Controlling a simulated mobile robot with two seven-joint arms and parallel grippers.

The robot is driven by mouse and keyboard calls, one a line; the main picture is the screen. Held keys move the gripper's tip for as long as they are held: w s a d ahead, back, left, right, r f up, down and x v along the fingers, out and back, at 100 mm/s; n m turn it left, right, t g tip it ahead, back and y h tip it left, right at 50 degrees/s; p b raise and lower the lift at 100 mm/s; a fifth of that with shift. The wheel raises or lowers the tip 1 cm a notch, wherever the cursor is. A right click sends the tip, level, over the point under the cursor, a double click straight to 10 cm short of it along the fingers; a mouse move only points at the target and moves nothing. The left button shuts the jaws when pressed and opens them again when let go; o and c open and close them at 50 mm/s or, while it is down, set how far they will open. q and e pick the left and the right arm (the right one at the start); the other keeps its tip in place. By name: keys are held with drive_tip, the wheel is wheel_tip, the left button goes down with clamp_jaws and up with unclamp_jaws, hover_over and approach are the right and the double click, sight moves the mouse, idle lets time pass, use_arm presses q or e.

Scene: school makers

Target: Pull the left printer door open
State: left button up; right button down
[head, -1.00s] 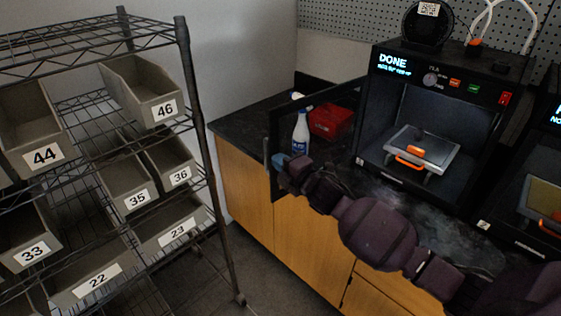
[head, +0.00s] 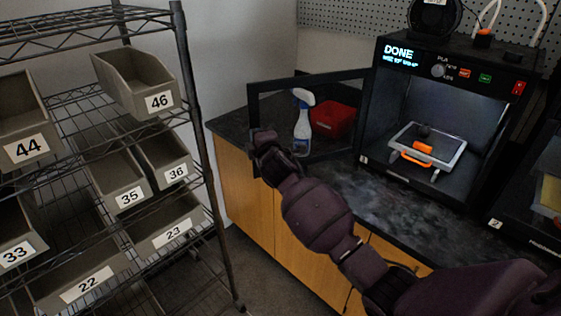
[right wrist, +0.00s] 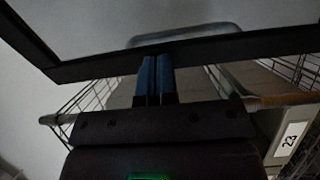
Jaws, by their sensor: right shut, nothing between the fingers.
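The left printer (head: 440,75) stands on the counter with its display reading DONE. Its dark-framed, see-through door (head: 300,80) is swung wide out to the left, leaving the chamber exposed. My right gripper (head: 258,140) is at the door's outer left edge. In the right wrist view its blue fingers (right wrist: 154,80) are shut together, empty, against or very close to the dark door frame (right wrist: 215,47). A grey curved handle (right wrist: 185,32) shows beyond the frame, not between the fingers. My left gripper is out of view.
A spray bottle (head: 302,125) and a red box (head: 333,119) show through the door. A wire shelf (head: 190,100) with numbered grey bins stands left of the counter (head: 370,195). Another printer (head: 545,180) stands at the right edge.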

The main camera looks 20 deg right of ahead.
drive_tip(key=w, duration=0.1)
drive_tip(key=w+h+b, duration=0.1)
drive_tip(key=w+m, duration=0.1)
drive_tip(key=shift+w+a+f+b, duration=0.1)
drive_tip(key=shift+w+f+b, duration=0.2)
drive_tip(key=shift+f+b, duration=0.1)
drive_tip(key=shift+w+r+h, duration=0.1)
drive_tip(key=shift+w+h, duration=0.15)
drive_tip(key=shift+h, duration=0.15)
drive_tip(key=shift+w+r, duration=0.1)
drive_tip(key=shift+r, duration=0.1)
